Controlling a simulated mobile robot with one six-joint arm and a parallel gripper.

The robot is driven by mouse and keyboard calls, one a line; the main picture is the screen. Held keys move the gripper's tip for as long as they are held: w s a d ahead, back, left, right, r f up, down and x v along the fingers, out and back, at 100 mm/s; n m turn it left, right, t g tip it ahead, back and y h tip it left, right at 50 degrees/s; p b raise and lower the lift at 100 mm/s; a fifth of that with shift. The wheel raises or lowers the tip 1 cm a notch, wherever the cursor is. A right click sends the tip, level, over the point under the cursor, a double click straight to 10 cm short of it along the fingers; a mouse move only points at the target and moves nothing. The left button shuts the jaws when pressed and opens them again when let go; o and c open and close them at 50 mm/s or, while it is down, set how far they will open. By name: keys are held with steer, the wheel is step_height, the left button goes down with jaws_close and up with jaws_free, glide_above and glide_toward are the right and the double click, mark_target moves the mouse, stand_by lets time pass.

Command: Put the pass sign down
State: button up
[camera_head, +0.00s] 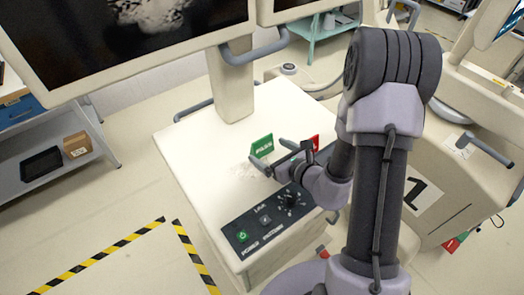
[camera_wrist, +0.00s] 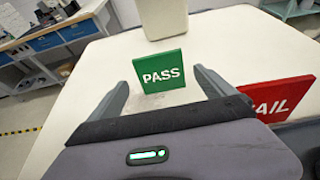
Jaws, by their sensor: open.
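The green pass sign (camera_head: 262,146) stands upright on the cream cart top (camera_head: 190,140), its white PASS lettering readable. In the wrist view the pass sign (camera_wrist: 160,72) stands between and just beyond my two fingertips. My gripper (camera_head: 272,155) is open and low over the cart top, its fingers spread on either side of the sign. In the wrist view my gripper (camera_wrist: 165,88) shows a clear gap between each finger and the sign. Whether the sign's base touches the top is hard to make out.
A red FAIL sign (camera_wrist: 280,97) stands to the right, close to my right finger; it also shows in the head view (camera_head: 314,141). A black control panel (camera_head: 266,219) lies along the cart's front edge. A monitor (camera_head: 120,40) overhangs the back. The cart top's left side is free.

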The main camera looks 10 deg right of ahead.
mark_target(264, 148)
steer(key=b+x, duration=0.1)
steer(key=x, duration=0.4)
steer(key=shift+f, duration=0.2)
